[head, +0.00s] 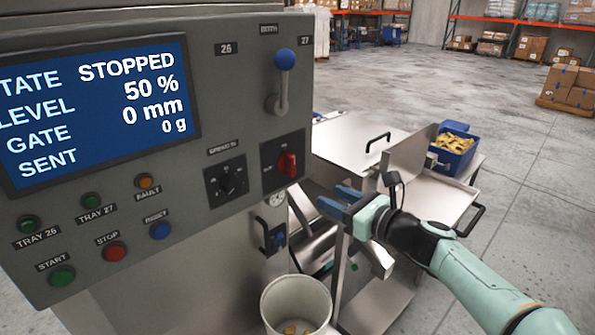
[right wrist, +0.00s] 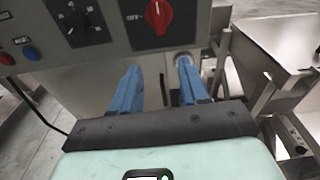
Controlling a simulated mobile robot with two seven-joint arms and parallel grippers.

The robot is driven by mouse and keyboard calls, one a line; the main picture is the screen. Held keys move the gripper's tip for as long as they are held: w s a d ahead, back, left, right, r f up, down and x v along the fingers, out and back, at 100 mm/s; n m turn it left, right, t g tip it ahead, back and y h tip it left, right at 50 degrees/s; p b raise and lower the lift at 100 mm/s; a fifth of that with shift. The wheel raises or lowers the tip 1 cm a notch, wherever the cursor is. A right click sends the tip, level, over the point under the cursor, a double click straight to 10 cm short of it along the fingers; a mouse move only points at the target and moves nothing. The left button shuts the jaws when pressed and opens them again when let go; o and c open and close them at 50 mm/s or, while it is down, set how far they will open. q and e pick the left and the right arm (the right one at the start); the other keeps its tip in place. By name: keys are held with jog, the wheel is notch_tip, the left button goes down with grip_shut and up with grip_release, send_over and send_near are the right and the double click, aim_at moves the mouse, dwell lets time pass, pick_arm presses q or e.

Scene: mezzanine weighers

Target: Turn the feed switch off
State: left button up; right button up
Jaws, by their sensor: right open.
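A red rotary switch (head: 287,163) sits on a black plate at the lower right of the grey control panel (head: 235,125). It also shows at the top of the right wrist view (right wrist: 159,14), its handle roughly upright with a mark reading OFF to its left. No other feed switch label is readable. My right gripper (head: 335,203) has blue fingers and is to the right of and below the switch, not touching it. In the right wrist view its fingers (right wrist: 157,75) are apart with nothing between them. My left gripper is not in view.
The display (head: 95,105) reads STOPPED, 50 %, 0 mm, 0 g. A black speed dial (head: 227,181), a blue-knobbed lever (head: 282,80) and several buttons surround the switch. A white bucket (head: 296,305) stands below. Steel trays and a blue bin (head: 454,150) lie beyond my right arm.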

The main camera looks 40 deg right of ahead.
aim_at(295, 161)
jog(key=shift+m+t, duration=0.3)
jog(key=shift+t, duration=0.2)
jog(key=w+r, duration=0.1)
jog(key=w, duration=0.3)
jog(key=w+r+p, duration=0.1)
jog(key=w, duration=0.3)
jog(key=w+r+p, duration=0.1)
jog(key=w, duration=0.3)
jog(key=shift+a+r, duration=0.3)
jog(key=shift+a, duration=0.05)
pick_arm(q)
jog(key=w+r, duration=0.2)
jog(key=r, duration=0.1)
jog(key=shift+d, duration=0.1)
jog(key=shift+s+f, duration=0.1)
pick_arm(e)
grip_shut()
